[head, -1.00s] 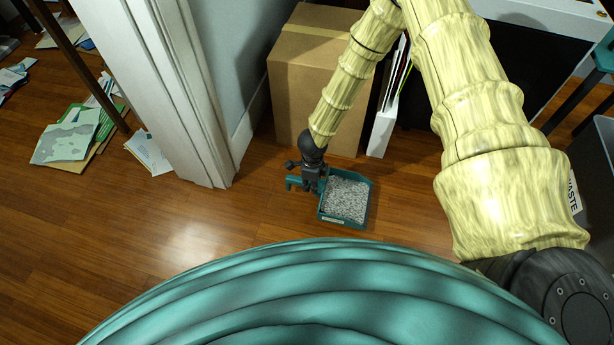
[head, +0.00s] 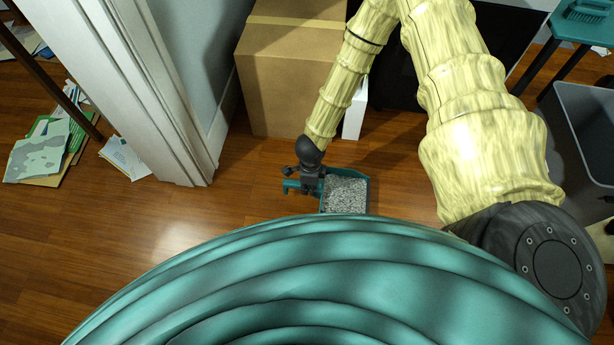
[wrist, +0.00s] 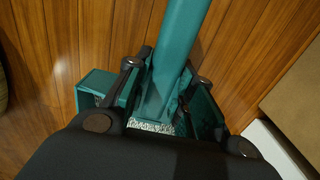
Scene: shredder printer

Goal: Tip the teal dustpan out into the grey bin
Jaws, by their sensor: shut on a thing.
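The teal dustpan (head: 368,192) is full of grey-white shreds and is level, low over or on the wood floor; I cannot tell whether it touches. My gripper (head: 311,185) is shut on its handle at the left side of the pan. In the wrist view, my gripper (wrist: 165,105) has its fingers on both sides of the teal handle (wrist: 182,40), and some shreds show beneath. The grey bin (head: 580,130) stands at the right edge of the head view, with its open top in sight and part of it hidden behind my arm.
A cardboard box (head: 290,80) and a white file holder (head: 355,112) stand behind the dustpan. A white door frame (head: 150,110) is at the left, with scattered papers (head: 45,150) beyond. A teal stool (head: 580,25) with a brush stands behind the bin. Floor left of the dustpan is clear.

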